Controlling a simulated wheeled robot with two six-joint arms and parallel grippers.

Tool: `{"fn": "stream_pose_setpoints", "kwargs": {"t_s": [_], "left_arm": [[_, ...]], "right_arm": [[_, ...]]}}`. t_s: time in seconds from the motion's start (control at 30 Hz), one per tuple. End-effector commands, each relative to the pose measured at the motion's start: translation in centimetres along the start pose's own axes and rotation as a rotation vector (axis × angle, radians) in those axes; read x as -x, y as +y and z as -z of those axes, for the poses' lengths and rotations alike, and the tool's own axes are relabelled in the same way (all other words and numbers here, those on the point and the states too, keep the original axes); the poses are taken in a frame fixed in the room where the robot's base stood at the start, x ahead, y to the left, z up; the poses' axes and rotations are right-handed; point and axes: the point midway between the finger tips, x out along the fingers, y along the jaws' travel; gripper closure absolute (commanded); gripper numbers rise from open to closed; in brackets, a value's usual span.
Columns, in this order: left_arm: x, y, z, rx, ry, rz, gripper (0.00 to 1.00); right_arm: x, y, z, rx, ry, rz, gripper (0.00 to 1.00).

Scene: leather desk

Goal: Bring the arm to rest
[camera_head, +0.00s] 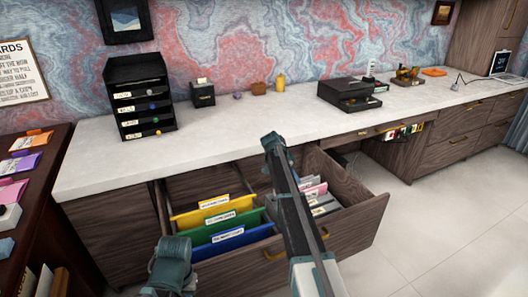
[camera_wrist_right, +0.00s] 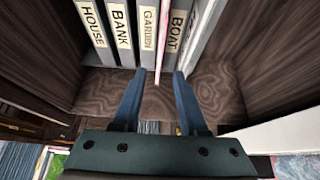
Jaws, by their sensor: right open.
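My right arm (camera_head: 290,200) reaches up across the open drawer in the head view. In the wrist view my right gripper (camera_wrist_right: 158,80) is open, its two blue-grey fingers apart and pointing toward a row of labelled folders. A thin pink folder edge (camera_wrist_right: 163,42) comes down close to the gap between the fingertips; I cannot tell whether it touches them. No object is clearly held. In the head view the right fingertips cannot be made out. A teal part of my left arm shows at the lower left, but the left gripper is not visible.
The open wooden drawer (camera_head: 350,232) holds yellow (camera_head: 207,212), green (camera_head: 220,228) and blue (camera_head: 231,240) hanging folders and grey folders (camera_head: 320,203). Above it runs the white countertop (camera_head: 235,130) with black trays (camera_head: 140,95). Open floor (camera_head: 440,230) lies to the right.

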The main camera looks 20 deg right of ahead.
Motion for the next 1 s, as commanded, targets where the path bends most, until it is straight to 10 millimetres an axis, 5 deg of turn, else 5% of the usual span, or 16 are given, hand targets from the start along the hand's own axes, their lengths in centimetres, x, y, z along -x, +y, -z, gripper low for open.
{"fn": "stream_pose_setpoints", "kwargs": {"t_s": [0.17, 0.37, 0.7, 1.0], "left_arm": [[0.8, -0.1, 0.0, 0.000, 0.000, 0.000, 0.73], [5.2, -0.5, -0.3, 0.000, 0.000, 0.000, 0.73], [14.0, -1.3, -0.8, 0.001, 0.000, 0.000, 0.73], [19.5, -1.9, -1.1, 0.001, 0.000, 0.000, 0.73]], "right_arm": [[1.2, 0.6, -0.8, 0.035, -0.009, 0.004, 0.58], [9.4, 5.4, -7.5, 0.330, -0.078, 0.043, 0.58], [25.3, 19.8, -20.2, 1.095, -0.224, 0.178, 0.58], [34.0, 32.0, -25.3, 1.652, -0.303, 0.313, 0.58]]}}
